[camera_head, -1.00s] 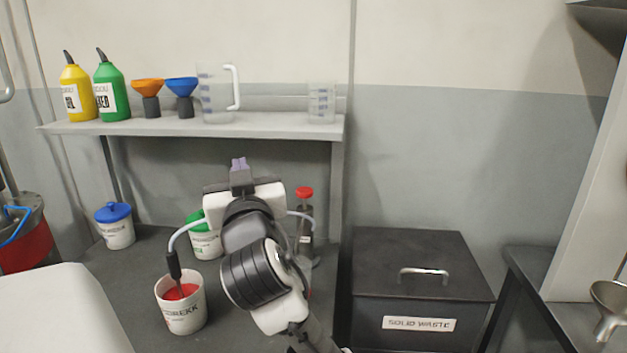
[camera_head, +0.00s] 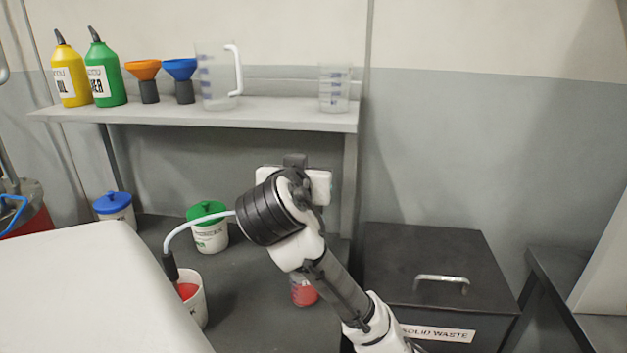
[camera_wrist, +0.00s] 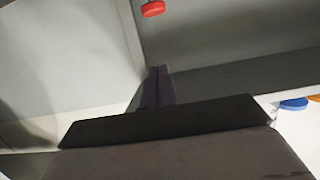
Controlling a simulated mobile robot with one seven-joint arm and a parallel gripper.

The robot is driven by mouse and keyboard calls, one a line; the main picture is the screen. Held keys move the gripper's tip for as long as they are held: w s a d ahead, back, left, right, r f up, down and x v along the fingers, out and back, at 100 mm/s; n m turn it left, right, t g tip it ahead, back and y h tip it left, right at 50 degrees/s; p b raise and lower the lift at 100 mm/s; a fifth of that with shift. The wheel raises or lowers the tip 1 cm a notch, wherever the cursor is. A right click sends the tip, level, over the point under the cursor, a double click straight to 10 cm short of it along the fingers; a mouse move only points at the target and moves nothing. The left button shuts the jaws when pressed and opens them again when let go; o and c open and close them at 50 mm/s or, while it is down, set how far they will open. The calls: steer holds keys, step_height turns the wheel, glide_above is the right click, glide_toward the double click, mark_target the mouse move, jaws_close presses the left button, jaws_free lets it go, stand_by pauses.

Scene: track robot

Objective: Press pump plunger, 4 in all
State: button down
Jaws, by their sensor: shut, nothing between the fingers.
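My gripper shows in the wrist view (camera_wrist: 160,72) with its two purple fingers shut together and nothing between them. In the head view my wrist hides the fingertips. A red round knob (camera_wrist: 152,9), likely the pump's plunger top, shows at the top edge of the wrist view, apart from the fingers. In the head view the pump's upper part is hidden behind my arm; its red lower part (camera_head: 303,291) shows below my wrist. A pale hose (camera_head: 195,220) runs from behind my wrist to a black nozzle (camera_head: 170,267) over a white tub (camera_head: 196,310) with red contents.
A green-lidded tub (camera_head: 208,232) and a blue-lidded tub (camera_head: 115,207) stand behind on the dark bench. Above is a shelf (camera_head: 280,113) with bottles, funnels and measuring jugs. A black solid waste bin (camera_head: 430,260) stands at the right.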

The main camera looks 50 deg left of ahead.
steer(key=shift+w+a+f+p, duration=1)
steer(key=shift+w+a+f, duration=0.65)
steer(key=shift+w, duration=0.2)
steer(key=shift+w+a+f+p, duration=1)
steer(key=shift+w+a+f, duration=0.55)
steer(key=shift+w, duration=0.3)
steer(key=shift+f, duration=0.1)
step_height(320, 180, down, 3)
steer(key=shift+f+b, duration=0.15)
steer(key=shift+b, duration=1.05)
